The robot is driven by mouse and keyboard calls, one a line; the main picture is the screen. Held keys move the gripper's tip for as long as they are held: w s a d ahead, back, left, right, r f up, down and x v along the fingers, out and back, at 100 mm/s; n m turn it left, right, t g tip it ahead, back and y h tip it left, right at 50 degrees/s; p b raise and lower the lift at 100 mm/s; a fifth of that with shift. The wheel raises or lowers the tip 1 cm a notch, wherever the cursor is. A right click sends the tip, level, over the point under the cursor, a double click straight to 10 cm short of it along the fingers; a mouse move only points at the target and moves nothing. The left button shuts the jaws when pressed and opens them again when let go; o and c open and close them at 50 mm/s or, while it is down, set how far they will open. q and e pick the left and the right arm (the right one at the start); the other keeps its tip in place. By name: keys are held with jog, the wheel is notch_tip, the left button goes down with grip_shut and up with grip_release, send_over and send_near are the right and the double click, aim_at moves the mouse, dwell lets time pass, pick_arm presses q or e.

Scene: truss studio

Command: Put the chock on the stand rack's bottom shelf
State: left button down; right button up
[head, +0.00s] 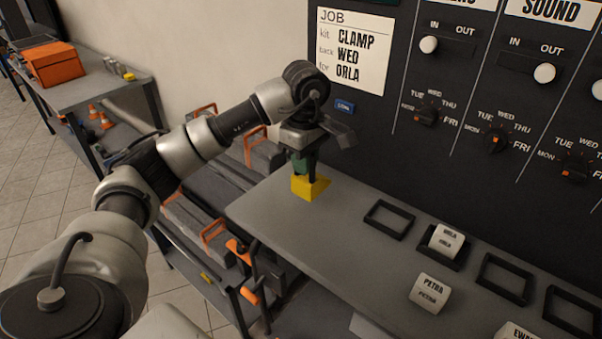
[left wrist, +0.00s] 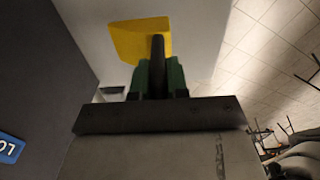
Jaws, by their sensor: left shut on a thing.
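The yellow chock (head: 306,188) is a wedge-like block near the far left part of the grey bench top (head: 275,215). My left gripper (head: 304,174) points down and is shut on the chock. In the head view the chock is at or just above the bench; I cannot tell whether it touches. In the left wrist view the yellow chock (left wrist: 138,40) shows beyond the dark finger and green pads. My right gripper is not in view. No shelf is marked as the stand rack; a low dark rack (head: 205,275) stands left of the bench.
Grey bags with orange handles (head: 214,231) lie on the low rack, with orange clamps (head: 240,250) at its near corner. A table at back left holds an orange box (head: 52,64). Dark frames (head: 388,220) and name blocks (head: 430,292) occupy the bench's right. A panel stands behind.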

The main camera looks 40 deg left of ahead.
aim_at(300, 177)
pick_arm(q)
jog(key=shift+s+a+f, duration=0.15)
jog(key=shift+a+f, duration=0.2)
jog(key=shift+a, duration=0.05)
notch_tip(300, 177, down, 4)
jog(key=shift+r+p, duration=0.15)
jog(key=shift+p, duration=0.6)
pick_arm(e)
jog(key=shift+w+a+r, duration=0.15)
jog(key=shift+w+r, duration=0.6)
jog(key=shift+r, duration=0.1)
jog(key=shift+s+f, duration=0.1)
pick_arm(q)
jog(key=shift+f+b, duration=0.25)
jog(key=shift+b, duration=0.05)
jog(key=c, duration=1.1)
grip_release()
jog(key=shift+r, duration=0.1)
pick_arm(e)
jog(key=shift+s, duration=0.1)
